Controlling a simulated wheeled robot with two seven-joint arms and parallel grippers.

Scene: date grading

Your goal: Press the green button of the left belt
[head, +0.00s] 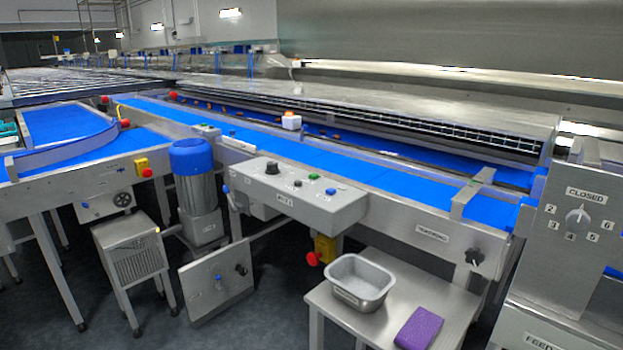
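The left belt (70,123) is a blue conveyor at the left, with a curved guide across it. A grey control box (290,190) stands on the front side of the long middle blue belt (300,151). It carries a green button (313,176), a blue button (330,191) and a black knob (271,167). A small plate with a greenish spot (205,126) sits by the near edge of the middle belt; it is too small to make out. I cannot tell which green button belongs to the left belt. Neither of my grippers is in view.
Red stop buttons on yellow boxes sit at the left frame (146,171) and below the control box (318,256). A blue-topped motor (195,185) stands between the belts. A steel table (390,320) holds a metal tub (360,281) and purple cloth (418,328).

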